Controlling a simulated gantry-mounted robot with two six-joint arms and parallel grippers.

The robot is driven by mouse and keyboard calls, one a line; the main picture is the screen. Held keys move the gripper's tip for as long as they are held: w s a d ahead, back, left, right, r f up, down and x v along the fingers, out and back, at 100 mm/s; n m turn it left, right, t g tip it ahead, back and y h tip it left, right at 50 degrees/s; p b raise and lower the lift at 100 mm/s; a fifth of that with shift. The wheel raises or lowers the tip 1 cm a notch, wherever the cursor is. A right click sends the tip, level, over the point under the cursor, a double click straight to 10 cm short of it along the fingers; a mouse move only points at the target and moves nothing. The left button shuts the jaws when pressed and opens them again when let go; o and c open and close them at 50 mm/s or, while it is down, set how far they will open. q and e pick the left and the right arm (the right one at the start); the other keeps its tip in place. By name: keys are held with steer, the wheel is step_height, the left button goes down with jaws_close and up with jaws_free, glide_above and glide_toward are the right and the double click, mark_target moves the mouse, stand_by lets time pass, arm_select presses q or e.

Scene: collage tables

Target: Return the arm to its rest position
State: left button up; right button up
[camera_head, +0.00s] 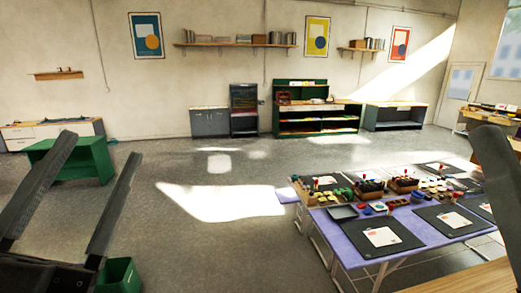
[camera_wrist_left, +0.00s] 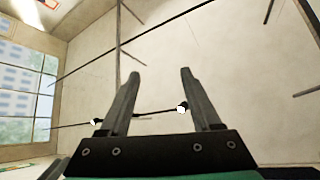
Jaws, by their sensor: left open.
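My left gripper (camera_head: 102,147) is raised at the lower left of the head view, its two dark fingers spread apart with nothing between them. In the left wrist view its open fingers (camera_wrist_left: 160,76) point up toward a bare wall and ceiling, touching nothing. At the right edge of the head view, a dark finger-like part (camera_head: 496,185) stands upright, apparently of my right gripper. Only one finger shows there, so its opening cannot be judged.
A purple-topped table (camera_head: 350,233) with dark mats and small items stands at lower right. The grey floor (camera_head: 215,245) between is clear.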

arm_select(q)
steer(key=s+a+r+n+t+y, duration=0.2)
steer(key=s+r+n, duration=0.1)
steer(key=s+n, duration=0.35)
step_height(320, 180, up, 18)
steer(key=p, duration=1.8)
steer(key=shift+w+r+n, duration=0.15)
steer(key=shift+w+n, duration=0.1)
steer(key=shift+n, duration=0.2)
